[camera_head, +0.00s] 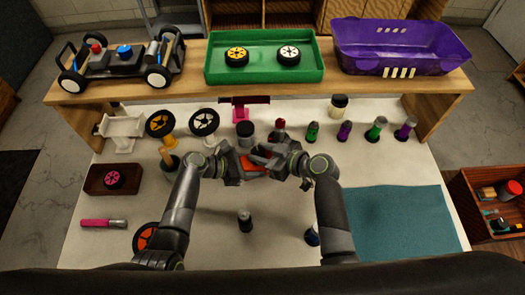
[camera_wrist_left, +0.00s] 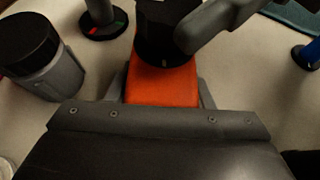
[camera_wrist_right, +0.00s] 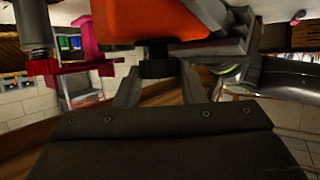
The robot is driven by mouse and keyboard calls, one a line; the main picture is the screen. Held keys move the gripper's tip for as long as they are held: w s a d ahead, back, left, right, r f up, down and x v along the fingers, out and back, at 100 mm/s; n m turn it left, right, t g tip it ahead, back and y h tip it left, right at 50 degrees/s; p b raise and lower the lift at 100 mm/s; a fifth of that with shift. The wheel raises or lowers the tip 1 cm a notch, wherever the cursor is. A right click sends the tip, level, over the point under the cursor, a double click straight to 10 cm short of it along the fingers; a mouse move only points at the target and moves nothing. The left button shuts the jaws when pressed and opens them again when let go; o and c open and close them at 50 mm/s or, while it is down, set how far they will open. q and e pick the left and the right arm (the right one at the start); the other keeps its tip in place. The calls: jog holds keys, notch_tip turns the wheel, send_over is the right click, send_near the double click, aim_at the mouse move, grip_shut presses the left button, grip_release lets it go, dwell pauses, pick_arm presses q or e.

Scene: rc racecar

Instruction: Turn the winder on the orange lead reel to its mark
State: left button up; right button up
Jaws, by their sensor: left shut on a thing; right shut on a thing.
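The orange lead reel (camera_head: 254,171) is held above the middle of the table between my grippers. My left gripper (camera_head: 246,168) is shut on its orange body, which shows between the fingers in the left wrist view (camera_wrist_left: 163,88). The black winder (camera_wrist_left: 165,28) sits on the reel, with a small pale mark near its lower edge. My right gripper (camera_head: 273,158) is shut on the winder, which also shows between its fingers in the right wrist view (camera_wrist_right: 157,62). The fingers partly hide the winder, and I cannot tell whether its mark is lined up.
A dark jar (camera_head: 245,132) and several small bottles stand behind the grippers, near a pink stand (camera_head: 242,112). A grey bottle (camera_head: 245,221) stands in front. The wooden shelf carries a green tray (camera_head: 264,79) and a purple basket (camera_head: 400,62). The teal mat (camera_head: 405,222) is clear.

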jog(key=o, duration=1)
jog(key=shift+d, duration=0.1)
jog(key=v, duration=1.2)
